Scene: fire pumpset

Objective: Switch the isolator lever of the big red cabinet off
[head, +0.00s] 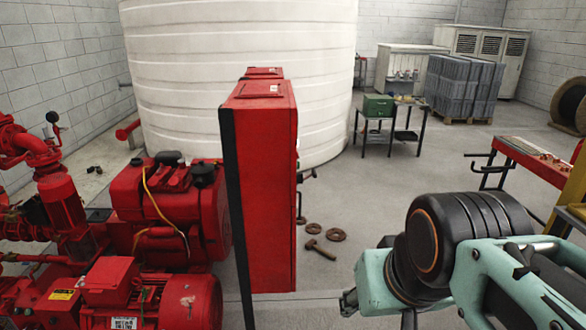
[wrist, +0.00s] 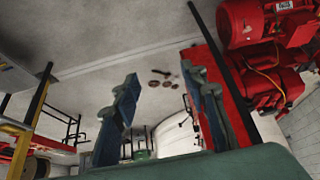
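The big red cabinet (head: 262,190) stands tall and narrow in the middle of the head view, its side towards me. Small dark parts (head: 306,176) stick out from its right-hand face; I cannot tell whether one is the isolator lever or how it is set. In the wrist view, a long red panel (wrist: 204,62), apparently the cabinet, runs behind the right finger. My gripper (wrist: 161,82) is open, with two blue-grey fingers apart and nothing seen between them but floor and distant objects. In the head view my arm is at lower right, apart from the cabinet.
Red pumps and motors (head: 150,300) crowd the left. A second red cabinet (head: 264,72) stands behind the big one. A hammer (head: 320,249) and rusty rings lie on the floor. A red-topped bench (head: 530,158) is at right. Floor right of the cabinet is mostly clear.

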